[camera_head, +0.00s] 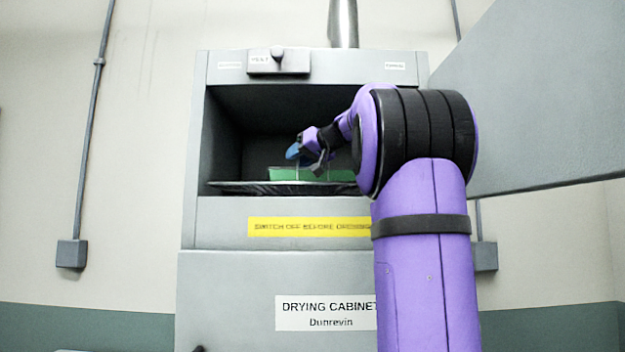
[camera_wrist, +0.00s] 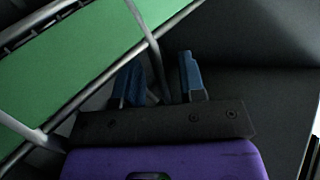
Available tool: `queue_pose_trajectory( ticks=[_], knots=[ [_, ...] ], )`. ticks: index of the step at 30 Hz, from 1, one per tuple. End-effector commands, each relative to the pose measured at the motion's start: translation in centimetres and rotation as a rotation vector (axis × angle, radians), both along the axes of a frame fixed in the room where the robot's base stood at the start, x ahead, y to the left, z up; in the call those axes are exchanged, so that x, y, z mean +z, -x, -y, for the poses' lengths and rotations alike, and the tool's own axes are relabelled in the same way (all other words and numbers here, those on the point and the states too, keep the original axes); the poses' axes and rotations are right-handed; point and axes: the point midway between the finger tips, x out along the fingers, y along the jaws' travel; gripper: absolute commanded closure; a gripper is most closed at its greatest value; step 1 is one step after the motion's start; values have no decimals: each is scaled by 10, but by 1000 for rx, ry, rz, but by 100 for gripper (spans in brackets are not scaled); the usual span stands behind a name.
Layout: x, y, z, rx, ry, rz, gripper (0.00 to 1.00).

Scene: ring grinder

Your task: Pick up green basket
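The green basket (camera_head: 300,175) sits on the shelf inside the open drying cabinet, and its thin grey handle rises above it. In the wrist view the basket (camera_wrist: 75,60) fills the upper left, with a green panel and grey metal rims. My gripper (camera_head: 304,156) is inside the chamber, just above the basket. Its two blue fingers stand apart in the wrist view (camera_wrist: 159,72). A grey handle bar (camera_wrist: 149,45) runs down between them, apart from the right finger; whether it touches the left one is unclear.
The drying cabinet (camera_head: 225,222) has chamber walls on both sides and a top edge above my arm. Its shelf (camera_head: 235,187) is dark. A large grey panel (camera_head: 545,95), seemingly the open door, stands at the right. A dark wall lies right of the fingers in the wrist view.

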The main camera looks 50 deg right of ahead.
Motion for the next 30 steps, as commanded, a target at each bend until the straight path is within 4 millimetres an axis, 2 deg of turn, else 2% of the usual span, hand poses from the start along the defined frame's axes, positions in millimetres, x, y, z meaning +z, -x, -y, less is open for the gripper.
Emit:
queue_pose_trajectory(
  ticks=[8,9,13,14,30],
  knots=[
    [-1,-4,-1,0,1,1,63],
    [-1,-4,-1,0,1,1,67],
    [-1,-4,0,0,1,0,97],
    [-1,-4,0,0,1,0,100],
    [5,0,-5,0,3,2,100]
  ],
)
